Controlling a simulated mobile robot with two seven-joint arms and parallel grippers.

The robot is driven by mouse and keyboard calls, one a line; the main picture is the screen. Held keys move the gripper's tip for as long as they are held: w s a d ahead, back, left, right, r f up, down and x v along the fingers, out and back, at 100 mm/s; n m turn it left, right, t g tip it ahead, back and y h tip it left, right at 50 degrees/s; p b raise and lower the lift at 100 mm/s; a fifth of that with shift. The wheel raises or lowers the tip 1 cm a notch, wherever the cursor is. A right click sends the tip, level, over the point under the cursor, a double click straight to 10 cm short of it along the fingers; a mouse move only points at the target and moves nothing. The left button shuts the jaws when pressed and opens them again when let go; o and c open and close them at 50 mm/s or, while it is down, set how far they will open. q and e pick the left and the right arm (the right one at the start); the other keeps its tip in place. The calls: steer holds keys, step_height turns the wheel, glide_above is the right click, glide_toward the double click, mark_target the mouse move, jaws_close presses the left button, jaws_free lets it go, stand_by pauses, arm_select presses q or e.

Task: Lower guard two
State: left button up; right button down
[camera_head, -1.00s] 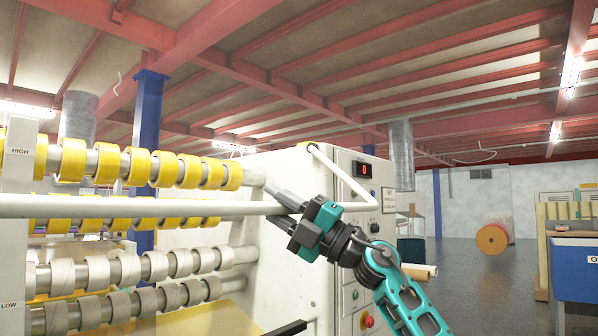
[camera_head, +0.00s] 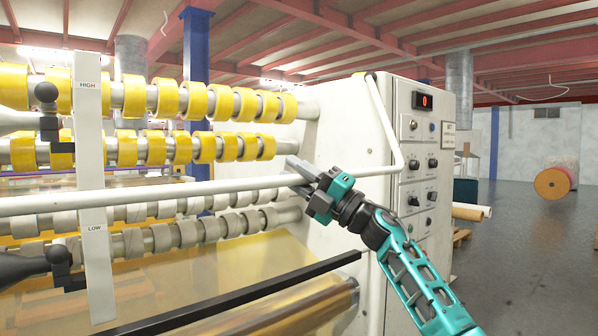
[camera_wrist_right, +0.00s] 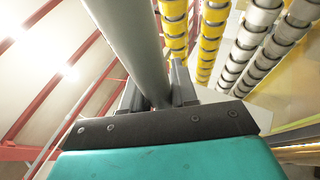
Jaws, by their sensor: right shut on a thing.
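The guard is a white bar (camera_head: 200,188) crossing the front of the machine. At its right end it bends and rises to the top of the side cabinet (camera_head: 385,125). The bar runs below the second row of yellow tape rolls and in front of the upper pale rolls. My right gripper (camera_head: 303,175) is shut on the bar near its right end. In the right wrist view the bar (camera_wrist_right: 130,45) passes between my right gripper's fingers (camera_wrist_right: 158,92). My left gripper is not in view.
A white post (camera_head: 95,160) marked HIGH and LOW stands at the left, with dark fittings beside it. A black-edged rail (camera_head: 230,295) crosses below the rolls. The cabinet has a red display (camera_head: 424,101) and knobs. Open floor (camera_head: 530,260) lies to the right.

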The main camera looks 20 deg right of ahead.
steer(key=shift+r, duration=0.2)
steer(key=c, duration=1)
jaws_free()
steer(key=shift+o, duration=0.2)
steer(key=shift+f, duration=0.1)
steer(key=shift+s+d+f, duration=0.15)
steer(key=shift+d, duration=0.05)
steer(key=v, duration=1.2)
steer(key=shift+s, duration=0.15)
steer(key=shift+f, duration=0.1)
